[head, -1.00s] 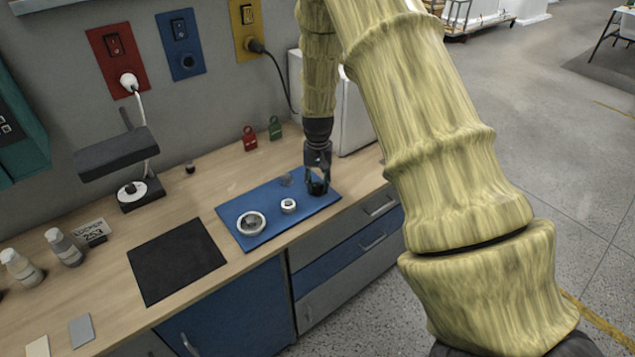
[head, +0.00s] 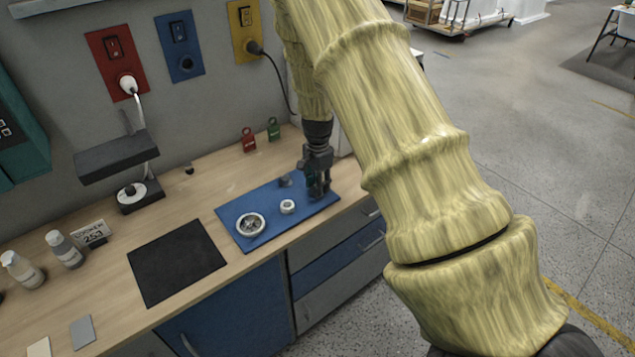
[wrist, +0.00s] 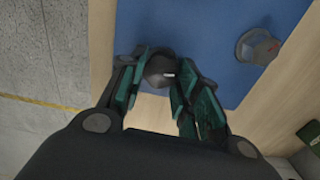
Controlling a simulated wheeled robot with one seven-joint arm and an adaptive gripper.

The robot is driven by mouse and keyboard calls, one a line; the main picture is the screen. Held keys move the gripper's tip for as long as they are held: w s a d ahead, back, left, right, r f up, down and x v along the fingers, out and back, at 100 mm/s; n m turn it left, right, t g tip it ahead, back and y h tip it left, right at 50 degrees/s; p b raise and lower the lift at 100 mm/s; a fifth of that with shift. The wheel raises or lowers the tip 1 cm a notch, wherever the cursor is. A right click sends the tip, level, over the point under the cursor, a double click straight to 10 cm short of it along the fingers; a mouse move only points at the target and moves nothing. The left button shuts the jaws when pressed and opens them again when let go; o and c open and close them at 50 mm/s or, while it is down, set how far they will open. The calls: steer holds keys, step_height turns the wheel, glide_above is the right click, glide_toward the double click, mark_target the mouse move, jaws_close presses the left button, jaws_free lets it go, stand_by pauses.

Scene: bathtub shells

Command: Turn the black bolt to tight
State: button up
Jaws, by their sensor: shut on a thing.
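The black bolt (wrist: 160,72) shows in the wrist view as a dark rounded head with a small light mark, near the edge of the blue mat (wrist: 185,25). My gripper (wrist: 158,80) has its two green-padded fingers on either side of the bolt and is shut on it. In the head view my gripper (head: 318,188) points down at the right end of the blue mat (head: 262,236), and the bolt is hidden behind the fingers there. How far the bolt is turned cannot be told.
A grey knob (wrist: 257,47) stands on the mat near my gripper. A white ring piece (head: 288,206) and a round metal dial (head: 250,224) sit further left. A black mat (head: 177,262), bottles (head: 65,248), a lamp (head: 118,158) and small red and green padlocks (head: 249,140) are on the bench.

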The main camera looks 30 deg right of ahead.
steer(key=shift+w+d+r+m, duration=0.1)
steer(key=shift+m, duration=0.5)
steer(key=shift+d+r+m, duration=0.1)
steer(key=shift+m, duration=0.5)
steer(key=shift+a, duration=0.1)
steer(key=o, duration=0.9)
steer(key=shift+c, duration=0.2)
steer(key=shift+o, duration=0.7)
steer(key=shift+f, duration=0.15)
step_height(320, 180, up, 12)
